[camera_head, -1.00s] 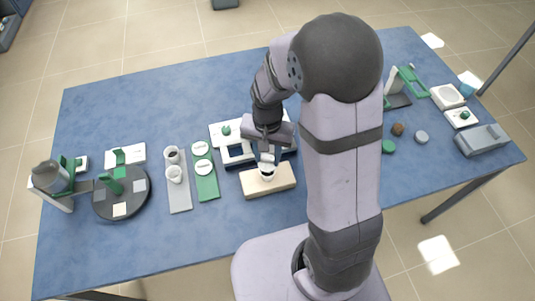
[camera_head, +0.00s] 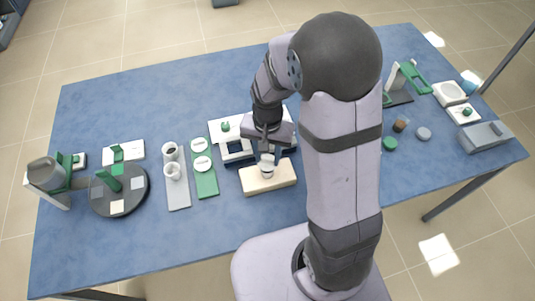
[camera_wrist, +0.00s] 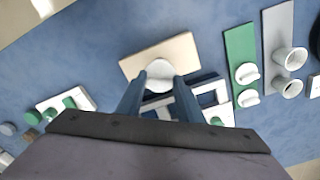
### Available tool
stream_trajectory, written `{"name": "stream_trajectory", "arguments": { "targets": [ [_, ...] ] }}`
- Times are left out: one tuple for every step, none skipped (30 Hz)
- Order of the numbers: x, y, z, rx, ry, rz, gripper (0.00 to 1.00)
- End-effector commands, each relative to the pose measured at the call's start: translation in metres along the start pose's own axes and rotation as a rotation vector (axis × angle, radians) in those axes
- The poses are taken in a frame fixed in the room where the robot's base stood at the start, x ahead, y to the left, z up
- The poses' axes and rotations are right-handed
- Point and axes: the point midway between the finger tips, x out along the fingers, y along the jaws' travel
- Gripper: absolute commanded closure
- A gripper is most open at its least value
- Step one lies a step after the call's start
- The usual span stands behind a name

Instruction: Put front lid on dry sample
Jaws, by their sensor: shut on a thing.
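My gripper (camera_wrist: 160,92) points down over the pale beige block (camera_head: 284,176) and is shut on a white cup-like piece (camera_wrist: 160,70). The piece also shows at the block in the head view (camera_head: 267,170). From above, its top looks round and white; whether it is a lid or a covered cup is unclear, as is whether it touches the block. Two white lids, one farther back (camera_head: 199,145) and one nearer (camera_head: 202,163), lie on the green strip (camera_head: 206,186). Two white crucibles, a back one with dark contents (camera_head: 170,149) and a front one (camera_head: 173,171), stand on the grey strip (camera_head: 178,198).
A white-and-blue frame (camera_head: 236,150) stands right behind the block. A dark round turntable (camera_head: 133,199) is at the left. A grey box (camera_head: 485,137) and small jars are at the right. Blue table (camera_head: 130,100) is clear at the back left.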

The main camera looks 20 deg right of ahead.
Motion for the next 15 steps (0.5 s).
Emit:
{"name": "stream_trajectory", "arguments": {
  "targets": [
    [0.002,0.000,0.000,0.000,0.000,0.000,0.88],
    [0.003,0.000,0.000,0.000,0.000,0.000,0.88],
    [0.004,0.000,0.000,0.000,0.000,0.000,0.88],
    [0.004,0.000,0.000,0.000,0.000,0.000,0.88],
    [0.005,0.000,0.000,0.000,-0.001,0.000,0.88],
    [0.006,0.000,0.000,0.000,-0.001,0.000,0.88],
    [0.007,0.000,0.000,0.000,-0.001,0.000,0.88],
    [0.008,0.000,0.000,0.000,-0.001,0.001,0.88],
    [0.009,0.000,0.000,0.000,-0.001,0.001,0.88],
    [0.010,0.000,0.000,0.000,-0.001,0.001,0.88],
    [0.011,0.000,0.000,0.000,-0.001,0.001,0.88],
    [0.012,0.000,0.000,0.000,-0.001,0.001,0.88],
    [0.013,0.000,0.000,0.000,-0.001,0.001,0.88],
    [0.013,0.000,0.000,0.000,-0.001,0.001,0.88],
    [0.015,0.000,0.000,0.000,-0.001,0.001,0.88]
  ]
}}
